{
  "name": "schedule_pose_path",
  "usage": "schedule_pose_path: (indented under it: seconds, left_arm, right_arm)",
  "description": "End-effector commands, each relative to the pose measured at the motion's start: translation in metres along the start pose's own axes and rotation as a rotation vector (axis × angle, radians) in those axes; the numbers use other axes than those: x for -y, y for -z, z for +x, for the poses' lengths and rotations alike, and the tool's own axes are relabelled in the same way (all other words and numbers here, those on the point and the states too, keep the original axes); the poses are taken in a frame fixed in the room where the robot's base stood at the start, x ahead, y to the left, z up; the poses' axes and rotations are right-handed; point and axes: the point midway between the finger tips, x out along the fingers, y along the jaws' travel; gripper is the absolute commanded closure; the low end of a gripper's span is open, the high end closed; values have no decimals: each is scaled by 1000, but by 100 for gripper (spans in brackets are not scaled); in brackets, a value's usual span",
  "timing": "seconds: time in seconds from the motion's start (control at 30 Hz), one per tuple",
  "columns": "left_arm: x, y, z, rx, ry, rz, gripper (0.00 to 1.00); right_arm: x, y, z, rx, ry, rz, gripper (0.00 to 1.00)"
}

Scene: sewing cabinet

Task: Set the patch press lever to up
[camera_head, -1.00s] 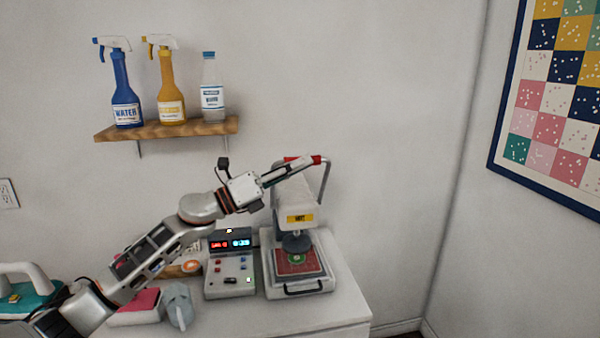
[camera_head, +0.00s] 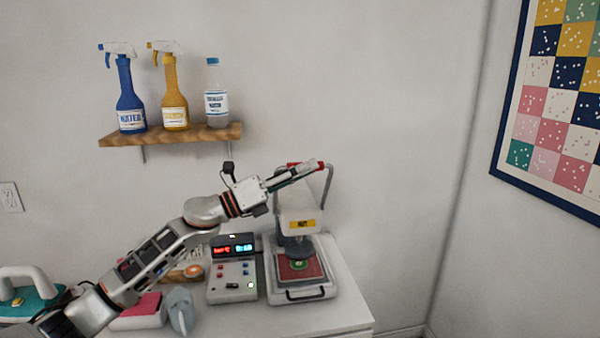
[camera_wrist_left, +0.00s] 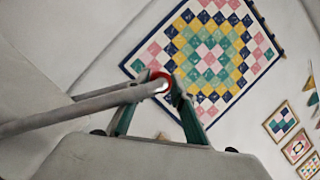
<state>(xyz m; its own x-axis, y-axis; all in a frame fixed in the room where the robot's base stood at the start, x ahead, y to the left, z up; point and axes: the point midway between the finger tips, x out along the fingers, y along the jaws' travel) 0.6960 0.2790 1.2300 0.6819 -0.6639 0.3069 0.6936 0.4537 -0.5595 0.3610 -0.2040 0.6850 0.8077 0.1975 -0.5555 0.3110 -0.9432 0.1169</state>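The patch press (camera_head: 299,222) stands at the right end of the counter, with a yellow label on its front. Its lever (camera_head: 329,180) is a grey bent bar with a red grip, raised above the press head. My left gripper (camera_head: 306,172) reaches the top of the lever from the left and partly hides the red grip. In the left wrist view, my teal fingers (camera_wrist_left: 160,85) lean together around the red grip (camera_wrist_left: 158,77) and look shut on it. The lever's bars (camera_wrist_left: 95,103) run off to the left. My right gripper is not in view.
A control box (camera_head: 232,268) with lit displays stands left of the press. A grey-blue jug (camera_head: 181,308) and a pink-topped box (camera_head: 140,311) lie below my arm. A shelf (camera_head: 180,135) with several bottles hangs above. The wall is close behind the press.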

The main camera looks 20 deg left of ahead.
Motion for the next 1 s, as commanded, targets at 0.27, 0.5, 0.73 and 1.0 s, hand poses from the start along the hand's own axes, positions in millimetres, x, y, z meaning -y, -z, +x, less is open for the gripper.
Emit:
schedule_pose_path:
  seconds: [0.27, 0.5, 0.73, 1.0]
  left_arm:
    - [-4, -18, -28, 26, -18, 26, 67]
    - [-3, -9, -70, 14, -18, 17, 67]
    - [-1, -4, -103, 7, -13, 11, 67]
    - [4, 0, -119, 0, -2, 6, 67]
  right_arm:
    - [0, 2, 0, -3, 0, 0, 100]
    - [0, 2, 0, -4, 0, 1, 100]
    - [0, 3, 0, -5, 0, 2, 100]
    - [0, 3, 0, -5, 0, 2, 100]
